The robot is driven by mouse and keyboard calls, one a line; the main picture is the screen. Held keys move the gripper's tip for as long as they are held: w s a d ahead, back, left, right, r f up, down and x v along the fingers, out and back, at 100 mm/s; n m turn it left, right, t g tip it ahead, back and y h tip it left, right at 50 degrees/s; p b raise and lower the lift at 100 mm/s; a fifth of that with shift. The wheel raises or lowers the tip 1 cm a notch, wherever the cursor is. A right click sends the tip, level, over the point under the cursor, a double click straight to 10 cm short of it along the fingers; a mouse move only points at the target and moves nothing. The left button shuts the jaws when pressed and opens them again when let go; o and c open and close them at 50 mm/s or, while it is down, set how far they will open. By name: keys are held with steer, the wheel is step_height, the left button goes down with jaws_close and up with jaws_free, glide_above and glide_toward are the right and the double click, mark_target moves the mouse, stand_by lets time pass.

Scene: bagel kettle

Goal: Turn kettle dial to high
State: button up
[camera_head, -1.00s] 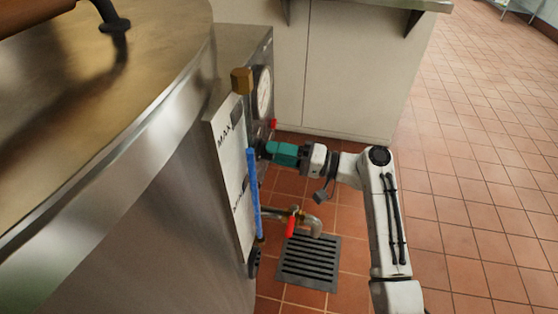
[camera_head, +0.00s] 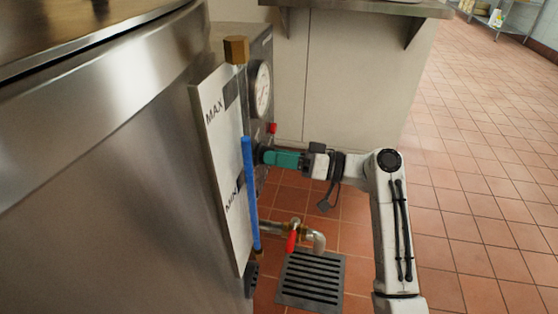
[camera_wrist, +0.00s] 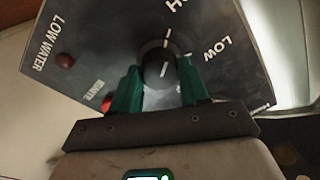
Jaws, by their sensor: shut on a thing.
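The kettle (camera_head: 90,190) is a large steel vessel at the left of the head view. My gripper (camera_wrist: 158,78) is shut on the dial, one green finger on each side. In the head view my gripper (camera_head: 266,156) reaches left to the panel; the dial is hidden there.
A red button (camera_wrist: 108,102) and a dark red lamp (camera_wrist: 65,61) sit left of the dial. A round gauge (camera_head: 263,88) is above. Below are a drain pipe with a red-handled valve (camera_head: 292,241) and a floor grate (camera_head: 311,279). Tiled floor (camera_head: 470,230) at right is open.

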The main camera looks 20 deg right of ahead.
steer(key=shift+f, duration=0.15)
steer(key=o, duration=1.1)
steer(key=shift+c, duration=0.2)
steer(key=p+v, duration=0.3)
steer(key=v, duration=0.8)
